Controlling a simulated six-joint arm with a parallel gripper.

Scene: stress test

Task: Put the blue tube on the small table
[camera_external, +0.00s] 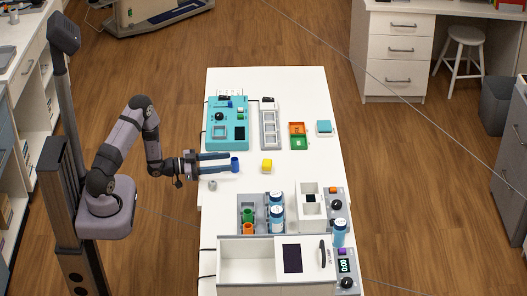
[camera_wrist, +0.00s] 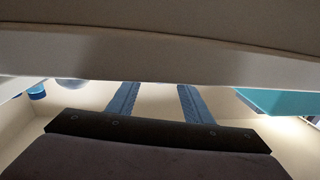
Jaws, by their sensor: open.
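The blue tube (camera_external: 235,164) is a short dark blue cylinder standing upright on the white worktop (camera_external: 180,0). It is at the ends of my gripper's fingers in the external view. My gripper (camera_external: 229,162) is open and level, reaching from the left. Whether the tube is between the fingertips or just beyond them I cannot tell. Both fingers of the gripper show apart in the wrist view (camera_wrist: 156,90), with nothing visible between them.
Bottles (camera_external: 276,214) in a grey rack and a white box (camera_external: 250,262) are in front.

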